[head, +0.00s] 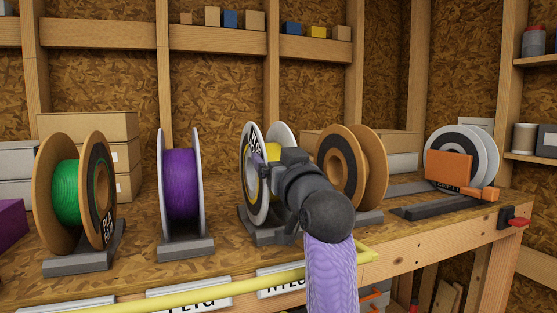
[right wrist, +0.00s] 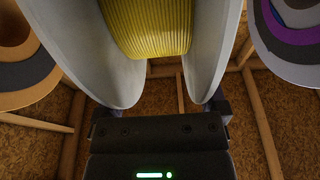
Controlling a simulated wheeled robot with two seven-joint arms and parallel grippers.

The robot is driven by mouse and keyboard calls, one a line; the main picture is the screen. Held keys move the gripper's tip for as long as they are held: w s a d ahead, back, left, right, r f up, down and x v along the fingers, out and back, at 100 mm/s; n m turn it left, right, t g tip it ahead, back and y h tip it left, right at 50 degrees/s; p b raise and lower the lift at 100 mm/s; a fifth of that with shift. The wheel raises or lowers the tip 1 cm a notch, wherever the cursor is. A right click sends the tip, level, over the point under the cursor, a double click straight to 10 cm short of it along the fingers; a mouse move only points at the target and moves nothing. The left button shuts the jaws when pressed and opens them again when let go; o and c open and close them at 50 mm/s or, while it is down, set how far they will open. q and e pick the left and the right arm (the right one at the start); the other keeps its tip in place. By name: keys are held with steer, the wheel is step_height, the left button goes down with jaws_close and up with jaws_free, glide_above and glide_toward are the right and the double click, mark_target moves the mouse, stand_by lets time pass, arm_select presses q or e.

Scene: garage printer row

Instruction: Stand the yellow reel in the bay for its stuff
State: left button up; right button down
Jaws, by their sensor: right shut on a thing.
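The yellow reel (head: 251,202) has pale grey flanges and a dark label ring. It stands upright near the middle of the bench in the head view, partly hidden by my right arm. My right gripper (head: 268,162) is shut on it near its upper part. In the right wrist view the yellow winding (right wrist: 148,25) shows between the two flanges, above the gripper body. A dark grey cradle (head: 262,236) is under the reel, behind a label reading NYLO (head: 283,283). I cannot tell whether the reel rests in it. My left gripper is not in view.
A green reel (head: 66,192) and a purple reel (head: 182,185) stand in cradles at left. A tan-flanged reel (head: 373,160) stands close at right, then a grey reel with an orange box (head: 449,166). A yellow rail (head: 215,291) runs along the bench front.

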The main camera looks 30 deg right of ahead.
steer(key=shift+f, duration=0.45)
jaws_free()
stand_by(0.6)
step_height(320, 180, up, 10)
steer(key=b, duration=0.1)
stand_by(0.3)
stand_by(0.9)
